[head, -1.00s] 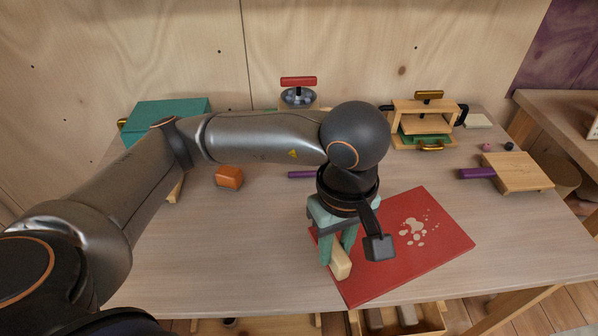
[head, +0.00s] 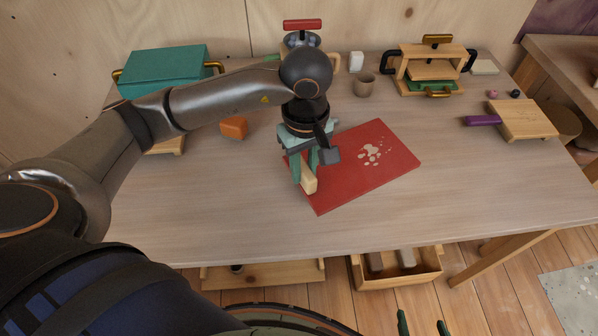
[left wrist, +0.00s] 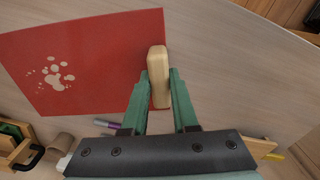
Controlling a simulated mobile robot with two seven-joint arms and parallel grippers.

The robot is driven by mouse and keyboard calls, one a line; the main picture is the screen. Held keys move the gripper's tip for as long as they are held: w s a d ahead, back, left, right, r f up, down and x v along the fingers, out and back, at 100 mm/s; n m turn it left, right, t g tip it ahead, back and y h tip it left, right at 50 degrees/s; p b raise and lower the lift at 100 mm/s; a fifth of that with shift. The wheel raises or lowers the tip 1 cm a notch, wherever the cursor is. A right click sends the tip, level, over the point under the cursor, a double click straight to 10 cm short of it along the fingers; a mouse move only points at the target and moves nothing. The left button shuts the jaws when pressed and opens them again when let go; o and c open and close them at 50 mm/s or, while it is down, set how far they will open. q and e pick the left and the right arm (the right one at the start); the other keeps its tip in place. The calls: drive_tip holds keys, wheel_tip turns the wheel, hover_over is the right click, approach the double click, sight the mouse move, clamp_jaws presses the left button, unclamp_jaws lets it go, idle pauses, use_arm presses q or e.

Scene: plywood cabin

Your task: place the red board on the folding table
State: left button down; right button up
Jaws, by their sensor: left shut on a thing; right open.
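The red board (head: 370,171), with pale blotches, is flat at the middle of the pale wooden table (head: 240,215), resting on it or just above; I cannot tell which. My left gripper (head: 306,178) is shut on a cream block-shaped grip (head: 309,181) at the board's left edge. In the left wrist view the cream grip (left wrist: 158,75) stands between the fingers, with the red board (left wrist: 105,60) beside it. My right gripper (head: 423,324) is open and empty at the bottom edge, away from the table. I cannot tell whether this table folds.
A teal box (head: 165,70), an orange block (head: 233,127), a brown cup (head: 364,85) and a wooden press (head: 432,72) stand towards the back. A purple-handled wooden board (head: 522,120) lies at the right. The table's front strip is clear. An open wooden box (head: 397,268) sits below.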

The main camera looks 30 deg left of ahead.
use_arm(q)
drive_tip(key=shift+w+a+f, duration=0.35)
drive_tip(key=shift+a+f, duration=0.05)
drive_tip(key=shift+f, duration=0.2)
drive_tip(key=shift+w+a+f, duration=0.3)
drive_tip(key=shift+a+f, duration=0.1)
drive_tip(key=shift+f, duration=0.2)
drive_tip(key=f, duration=0.3)
drive_tip(key=shift+w+a+f, duration=0.2)
drive_tip(key=shift+a+f, duration=0.1)
drive_tip(key=shift+f, duration=0.1)
drive_tip(key=shift+f, duration=0.2)
drive_tip(key=c, duration=1.1)
unclamp_jaws()
drive_tip(key=shift+c, duration=0.2)
drive_tip(key=o, duration=0.5)
drive_tip(key=shift+c, duration=0.2)
